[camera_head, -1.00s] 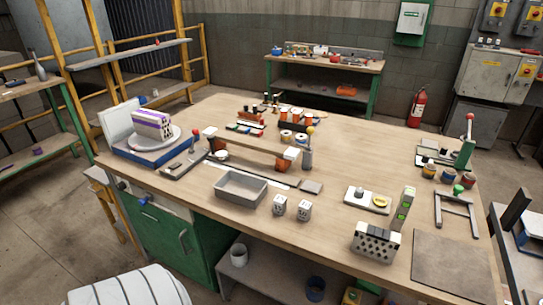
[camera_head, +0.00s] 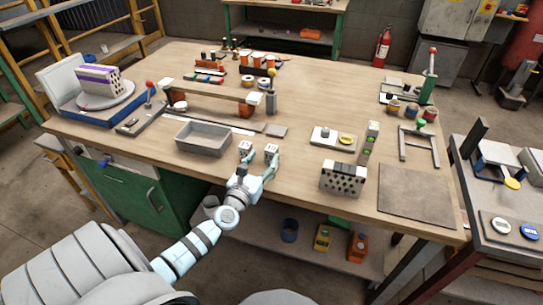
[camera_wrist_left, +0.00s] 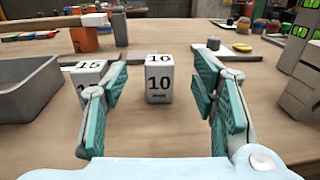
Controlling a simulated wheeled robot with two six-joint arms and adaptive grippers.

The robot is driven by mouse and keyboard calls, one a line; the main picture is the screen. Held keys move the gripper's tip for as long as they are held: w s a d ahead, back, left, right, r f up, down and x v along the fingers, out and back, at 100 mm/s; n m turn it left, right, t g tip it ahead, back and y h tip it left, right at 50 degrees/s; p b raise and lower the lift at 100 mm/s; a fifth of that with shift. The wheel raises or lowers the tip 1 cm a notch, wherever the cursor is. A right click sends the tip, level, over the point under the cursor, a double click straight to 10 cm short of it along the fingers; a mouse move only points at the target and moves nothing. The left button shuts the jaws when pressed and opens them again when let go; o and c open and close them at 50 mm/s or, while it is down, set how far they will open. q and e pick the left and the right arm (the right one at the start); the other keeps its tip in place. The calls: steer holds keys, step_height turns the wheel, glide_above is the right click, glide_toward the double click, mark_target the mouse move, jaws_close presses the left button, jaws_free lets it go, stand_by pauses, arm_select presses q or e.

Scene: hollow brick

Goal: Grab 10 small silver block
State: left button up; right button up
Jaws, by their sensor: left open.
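The small silver block marked 10 (camera_wrist_left: 159,82) stands upright on the wooden table, ahead of and between the spread fingers of my left gripper in the left wrist view; it also shows in the head view (camera_head: 271,149). A similar block marked 15 (camera_wrist_left: 86,72) stands to its left, partly hidden by the left finger; it shows in the head view (camera_head: 245,147) too. My left gripper (camera_head: 258,163) is open and empty, low over the table on the near side of both blocks. My right gripper is not in view.
A grey open tray (camera_head: 203,139) stands left of the blocks. A perforated block (camera_head: 343,179) and a white plate with a yellow disc (camera_head: 334,139) are to the right. A dark mat (camera_head: 416,195) lies at the front right corner. Bare wood surrounds the blocks.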

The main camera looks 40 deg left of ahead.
mark_target(269, 152)
arm_select(q)
steer(key=b+x, duration=0.1)
steer(key=x, duration=0.1)
steer(key=b+x, duration=0.1)
steer(key=x, duration=0.1)
steer(key=f+x, duration=0.1)
steer(key=x, duration=0.2)
steer(key=shift+s+b, duration=0.1)
steer(key=shift+b, duration=0.3)
steer(key=shift+w+a, duration=0.15)
steer(key=shift+w, duration=0.25)
steer(key=shift+s+r, duration=0.1)
jaws_close()
